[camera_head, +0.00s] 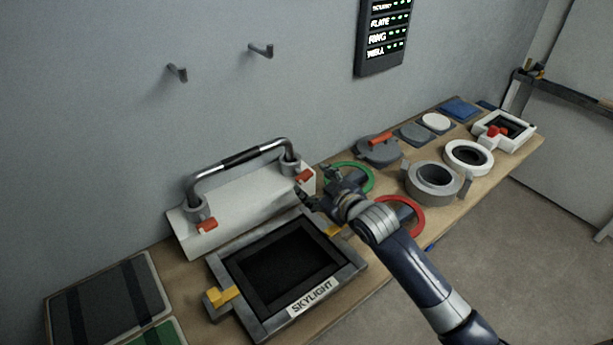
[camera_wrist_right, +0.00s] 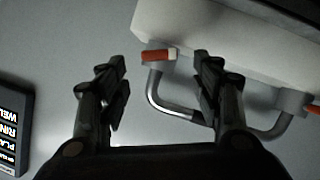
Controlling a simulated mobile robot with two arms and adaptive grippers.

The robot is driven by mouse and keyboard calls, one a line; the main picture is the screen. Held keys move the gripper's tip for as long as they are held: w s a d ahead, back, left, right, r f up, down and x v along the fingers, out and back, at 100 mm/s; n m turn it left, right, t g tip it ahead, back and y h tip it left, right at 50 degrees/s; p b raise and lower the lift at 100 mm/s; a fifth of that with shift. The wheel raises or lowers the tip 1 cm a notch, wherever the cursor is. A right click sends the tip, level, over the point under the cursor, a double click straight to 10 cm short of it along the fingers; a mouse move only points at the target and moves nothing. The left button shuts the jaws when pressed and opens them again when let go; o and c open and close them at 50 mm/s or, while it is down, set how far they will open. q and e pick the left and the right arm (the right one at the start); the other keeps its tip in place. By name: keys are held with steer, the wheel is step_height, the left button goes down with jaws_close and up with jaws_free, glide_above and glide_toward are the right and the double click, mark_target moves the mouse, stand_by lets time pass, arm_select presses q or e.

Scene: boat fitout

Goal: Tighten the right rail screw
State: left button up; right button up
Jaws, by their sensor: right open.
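The grab rail (camera_head: 240,158) is a bent metal bar with a dark middle, on a white panel (camera_head: 245,212) against the wall. The right rail screw (camera_head: 305,177) has a red handle at the rail's right foot. The left rail screw (camera_head: 207,225) is red too. My right gripper (camera_head: 318,190) is just right of the right screw in the head view. In the right wrist view the right screw (camera_wrist_right: 158,56), red with a pale end, appears between and beyond the open fingers (camera_wrist_right: 162,78). Contact is not visible. My left gripper is not in view.
The skylight frame (camera_head: 352,268) with yellow latches lies in front of the panel. A green ring (camera_head: 369,172) and a red ring (camera_head: 417,210) lie near my right arm. Several round fittings and a white frame (camera_head: 528,134) fill the bench's right part. Two hooks stick out from the wall.

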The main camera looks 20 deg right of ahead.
mark_target(305, 177)
steer(key=shift+x, duration=2.9)
steer(key=shift+c, duration=0.2)
steer(key=c, duration=1)
